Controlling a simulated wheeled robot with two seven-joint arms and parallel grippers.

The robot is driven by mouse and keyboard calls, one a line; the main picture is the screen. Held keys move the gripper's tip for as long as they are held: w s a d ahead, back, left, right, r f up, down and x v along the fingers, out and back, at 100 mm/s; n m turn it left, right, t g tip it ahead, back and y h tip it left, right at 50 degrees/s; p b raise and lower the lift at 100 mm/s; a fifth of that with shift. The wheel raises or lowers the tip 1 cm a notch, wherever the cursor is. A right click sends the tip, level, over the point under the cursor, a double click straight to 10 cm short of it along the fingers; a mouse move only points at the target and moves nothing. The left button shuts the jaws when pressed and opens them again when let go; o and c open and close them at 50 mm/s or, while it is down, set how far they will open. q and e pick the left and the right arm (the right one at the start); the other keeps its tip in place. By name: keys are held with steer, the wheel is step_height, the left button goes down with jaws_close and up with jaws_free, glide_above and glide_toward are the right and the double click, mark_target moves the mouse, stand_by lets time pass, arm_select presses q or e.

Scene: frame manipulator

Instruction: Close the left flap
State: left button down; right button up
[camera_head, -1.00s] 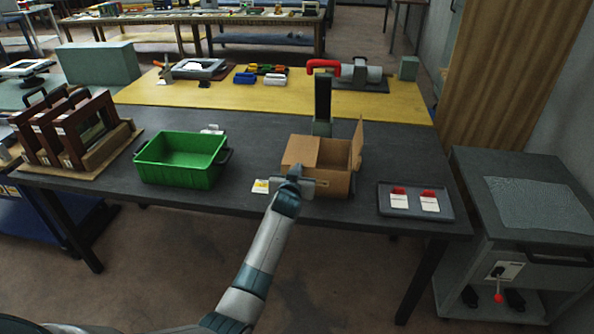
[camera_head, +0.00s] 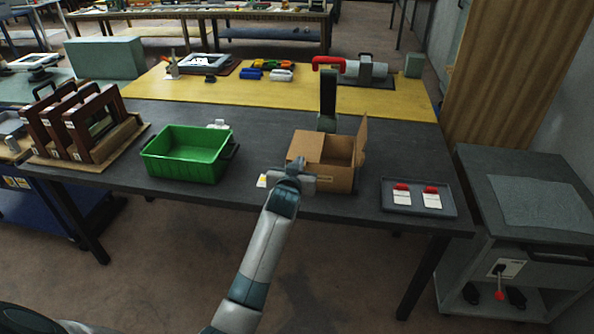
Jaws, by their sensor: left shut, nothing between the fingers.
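The open-topped cardboard box (camera_head: 338,178) stands near the front edge of the dark table. Its left flap (camera_head: 307,146) shows as a flat brown panel over the left part of the opening; its exact tilt is hard to tell. The right flap (camera_head: 361,141) stands upright, and the right part of the opening shows the inside. My left gripper (camera_head: 293,172) is shut and empty at the box's front left corner, overlapping it in the picture. I cannot tell whether it touches the box. My right gripper is not in view.
A green bin (camera_head: 187,168) stands left of the box, and brown frames (camera_head: 85,135) stand in a rack farther left. A grey tray (camera_head: 418,208) with red-and-white items lies to the right. A dark upright post (camera_head: 328,97) stands behind the box.

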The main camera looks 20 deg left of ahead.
arm_select(q)
steer(key=v, duration=0.3)
steer(key=shift+s+b, duration=0.2)
steer(key=shift+b, duration=0.15)
